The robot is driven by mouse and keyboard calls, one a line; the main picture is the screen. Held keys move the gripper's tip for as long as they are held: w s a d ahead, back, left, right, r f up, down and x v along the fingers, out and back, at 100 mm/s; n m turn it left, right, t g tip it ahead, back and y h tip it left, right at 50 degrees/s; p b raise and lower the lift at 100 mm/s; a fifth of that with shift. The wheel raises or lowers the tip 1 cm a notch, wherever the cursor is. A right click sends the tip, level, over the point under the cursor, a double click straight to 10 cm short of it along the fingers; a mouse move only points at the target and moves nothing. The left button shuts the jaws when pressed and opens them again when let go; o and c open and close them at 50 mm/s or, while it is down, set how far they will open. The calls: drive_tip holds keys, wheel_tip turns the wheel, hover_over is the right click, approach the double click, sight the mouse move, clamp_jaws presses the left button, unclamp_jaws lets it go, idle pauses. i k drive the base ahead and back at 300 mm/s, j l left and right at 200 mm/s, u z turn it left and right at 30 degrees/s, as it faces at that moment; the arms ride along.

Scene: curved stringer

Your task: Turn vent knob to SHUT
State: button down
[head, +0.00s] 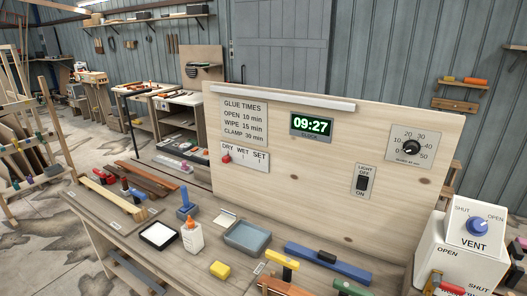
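The vent knob (478,226) is a round blue knob on a white sloped panel marked VENT, at the right side of the head view. SHUT is printed at its upper left and OPEN at its upper right. A small pale mark on the knob seems to lie toward the OPEN side, but it is too small to be sure. The panel sits on a white box (458,262) at the right end of the bench. My gripper is not in view, and nothing touches the knob.
A wooden board (300,170) with a clock (311,126), a dial (411,147) and a light switch (362,182) stands left of the box. The bench in front holds a glue bottle (192,234), a grey tray (247,238) and several clamps. Red and green items lie close to the box.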

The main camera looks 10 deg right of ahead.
sight(476, 226)
drive_tip(key=z, duration=1.9)
